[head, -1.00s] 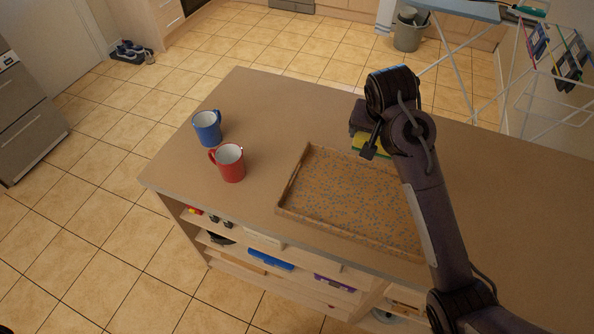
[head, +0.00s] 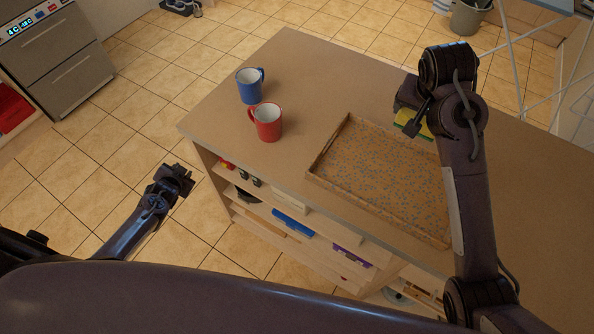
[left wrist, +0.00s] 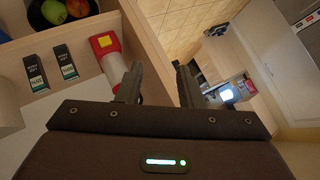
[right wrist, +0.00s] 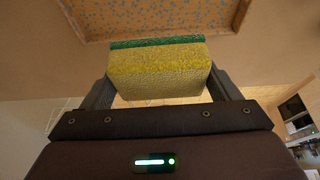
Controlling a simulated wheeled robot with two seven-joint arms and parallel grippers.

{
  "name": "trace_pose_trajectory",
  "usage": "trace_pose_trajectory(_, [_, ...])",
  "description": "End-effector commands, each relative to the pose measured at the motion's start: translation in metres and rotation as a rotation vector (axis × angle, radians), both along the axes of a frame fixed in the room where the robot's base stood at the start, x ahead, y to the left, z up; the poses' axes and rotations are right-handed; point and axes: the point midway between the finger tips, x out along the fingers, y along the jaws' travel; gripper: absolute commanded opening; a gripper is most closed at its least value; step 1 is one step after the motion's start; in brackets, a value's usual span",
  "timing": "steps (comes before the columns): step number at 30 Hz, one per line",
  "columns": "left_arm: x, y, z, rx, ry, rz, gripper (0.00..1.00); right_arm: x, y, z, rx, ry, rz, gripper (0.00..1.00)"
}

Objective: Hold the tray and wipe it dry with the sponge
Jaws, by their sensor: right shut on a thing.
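The tray (head: 385,180) is brown with a low rim and lies on the counter; grey-blue specks cover its floor. It also shows at the top of the right wrist view (right wrist: 160,18). My right gripper (head: 408,122) is shut on the sponge (head: 412,123), at the tray's far edge. In the right wrist view the sponge (right wrist: 158,72) is yellow with a green layer and sits between both fingers. My left gripper (head: 178,178) is out over the floor, left of the counter and apart from the tray. Its fingers (left wrist: 158,85) stand apart with nothing between them.
A blue mug (head: 250,87) and a red mug (head: 267,122) stand on the counter (head: 330,80) left of the tray. Open shelves (head: 290,225) under the counter's near edge hold small items. A drying rack (head: 520,75) stands beyond the counter's far right.

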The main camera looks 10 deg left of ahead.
Motion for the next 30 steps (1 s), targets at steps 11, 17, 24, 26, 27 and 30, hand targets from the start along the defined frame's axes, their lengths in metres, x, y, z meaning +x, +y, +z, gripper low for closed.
trace_pose_trajectory(11, [0.111, 0.053, 0.197, 0.190, -0.318, -0.085, 0.34, 0.000, 0.000, 0.000, 0.000, 0.000, 0.000, 0.62])
trace_pose_trajectory(17, [0.145, 0.012, 0.292, 0.229, -0.482, -0.184, 0.34, 0.000, 0.000, 0.000, 0.000, 0.000, 0.000, 0.62])
trace_pose_trajectory(24, [0.117, -0.123, 0.239, -0.002, -0.458, -0.270, 0.34, 0.000, 0.000, 0.000, 0.000, 0.000, 0.000, 0.62])
trace_pose_trajectory(26, [0.105, -0.154, 0.226, -0.066, -0.442, -0.282, 0.34, 0.000, 0.000, 0.000, 0.000, 0.000, 0.000, 0.62])
trace_pose_trajectory(27, [0.096, -0.175, 0.217, -0.108, -0.431, -0.288, 0.34, 0.000, 0.000, 0.000, 0.000, 0.000, 0.000, 0.62])
trace_pose_trajectory(30, [0.072, -0.227, 0.200, -0.222, -0.402, -0.302, 0.34, 0.000, 0.000, 0.000, 0.000, 0.000, 0.000, 0.62])
